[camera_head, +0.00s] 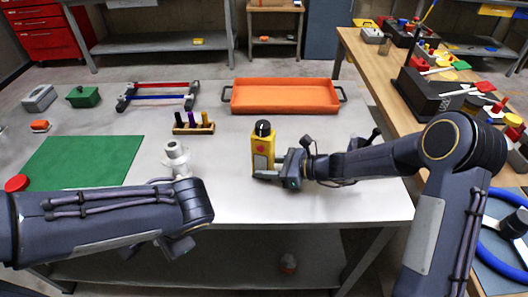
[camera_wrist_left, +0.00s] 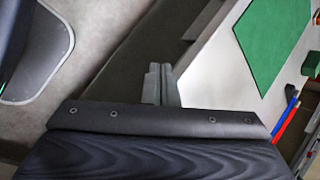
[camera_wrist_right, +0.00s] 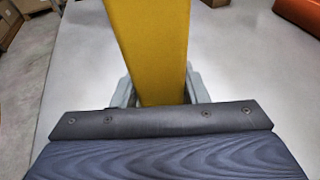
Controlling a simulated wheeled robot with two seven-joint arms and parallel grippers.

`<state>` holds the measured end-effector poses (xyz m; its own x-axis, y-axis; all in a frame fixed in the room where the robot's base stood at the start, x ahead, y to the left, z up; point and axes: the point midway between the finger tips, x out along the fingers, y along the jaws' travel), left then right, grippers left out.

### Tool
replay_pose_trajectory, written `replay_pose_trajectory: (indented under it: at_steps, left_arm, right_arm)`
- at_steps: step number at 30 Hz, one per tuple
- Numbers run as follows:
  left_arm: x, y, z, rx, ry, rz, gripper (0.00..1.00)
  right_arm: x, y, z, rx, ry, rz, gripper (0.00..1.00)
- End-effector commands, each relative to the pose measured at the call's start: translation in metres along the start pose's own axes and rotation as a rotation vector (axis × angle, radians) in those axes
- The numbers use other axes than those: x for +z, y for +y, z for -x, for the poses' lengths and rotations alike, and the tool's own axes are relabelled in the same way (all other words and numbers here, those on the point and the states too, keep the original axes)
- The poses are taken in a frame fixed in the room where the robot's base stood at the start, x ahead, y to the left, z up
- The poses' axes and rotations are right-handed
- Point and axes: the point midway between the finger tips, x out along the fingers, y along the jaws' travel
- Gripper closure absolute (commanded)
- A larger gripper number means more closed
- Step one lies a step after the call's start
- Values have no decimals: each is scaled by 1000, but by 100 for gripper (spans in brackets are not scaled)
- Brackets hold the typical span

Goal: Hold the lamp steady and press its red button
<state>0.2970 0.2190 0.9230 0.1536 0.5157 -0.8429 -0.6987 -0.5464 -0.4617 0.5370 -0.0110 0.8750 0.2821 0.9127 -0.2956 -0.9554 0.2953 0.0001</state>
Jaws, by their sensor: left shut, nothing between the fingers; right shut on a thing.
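The yellow lamp (camera_head: 262,152) stands upright on the grey table, with a black top and a red button (camera_head: 259,149) on its front face. My right gripper (camera_head: 268,174) is shut on the lower part of the lamp, coming from the right. In the right wrist view the lamp's yellow body (camera_wrist_right: 150,45) fills the space between the right fingers. My left gripper shows in the left wrist view (camera_wrist_left: 160,85), shut and empty, at the table's front edge. In the head view the left forearm mostly hides it.
A white bottle-like object (camera_head: 175,157) stands left of the lamp. Behind are a peg rack (camera_head: 194,130) and an orange tray (camera_head: 285,96). A green mat (camera_head: 85,160) and a red disc (camera_head: 17,183) lie left. The table between the white object and the lamp is clear.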

Motion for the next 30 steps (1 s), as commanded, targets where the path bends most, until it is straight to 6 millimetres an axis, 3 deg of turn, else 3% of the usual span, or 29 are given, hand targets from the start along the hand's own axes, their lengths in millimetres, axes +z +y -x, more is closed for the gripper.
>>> replay_pose_trajectory:
  at_steps: [6, 13, 21, 30]
  left_arm:
    - [-70, -19, 34, -485, -51, -307, 100]
    - [-142, -4, 88, -933, -1, -503, 100]
    - [-173, 15, 116, -1129, 47, -571, 100]
    - [-200, 1, 116, -1134, 49, -572, 100]
  right_arm:
    - [0, 0, 0, 0, 0, 0, 80]
    - [0, 0, 0, -1, 1, 0, 80]
    - [0, 0, 0, -1, 1, 0, 80]
    - [0, 0, 0, 0, 0, 0, 80]
